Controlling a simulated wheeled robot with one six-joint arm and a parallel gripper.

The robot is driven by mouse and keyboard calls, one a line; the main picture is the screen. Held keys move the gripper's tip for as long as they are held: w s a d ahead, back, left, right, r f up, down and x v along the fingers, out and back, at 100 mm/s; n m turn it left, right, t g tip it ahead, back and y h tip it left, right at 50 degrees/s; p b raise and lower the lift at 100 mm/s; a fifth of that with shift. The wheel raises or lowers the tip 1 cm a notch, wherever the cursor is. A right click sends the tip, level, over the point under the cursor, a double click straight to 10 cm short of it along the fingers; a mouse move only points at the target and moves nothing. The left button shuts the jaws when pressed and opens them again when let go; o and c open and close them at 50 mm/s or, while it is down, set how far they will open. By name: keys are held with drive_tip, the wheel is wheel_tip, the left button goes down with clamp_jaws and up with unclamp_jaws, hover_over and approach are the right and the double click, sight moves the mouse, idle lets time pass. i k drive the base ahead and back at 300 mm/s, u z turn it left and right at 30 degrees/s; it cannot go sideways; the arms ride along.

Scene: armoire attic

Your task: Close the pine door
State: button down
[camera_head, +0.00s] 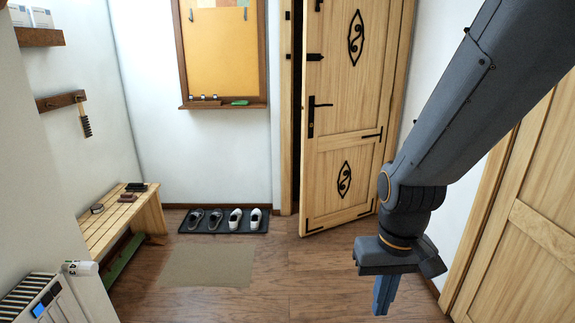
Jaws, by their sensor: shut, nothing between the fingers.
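The pine door (343,110) stands ajar in the back wall, right of centre. Its left edge, with a black lever handle (318,110), is swung out toward me. A narrow dark gap shows between that edge and the left post of its frame (287,120). Black scroll ornaments and corner irons sit on the door face. My gripper (383,297) points down in the lower right, nearer to me than the door and apart from it. Its blue fingers are together and hold nothing. My arm covers the upper right and part of the wall beside the door.
A second wooden door (532,220) stands at the right edge. A shoe tray (223,231) with shoes lies left of the pine door, behind a beige mat (207,265). A slatted bench (110,222) and a radiator (70,302) line the left side. The middle floor is clear.

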sight(343, 155)
drive_tip(key=i, duration=3.35)
drive_tip(key=u, duration=1)
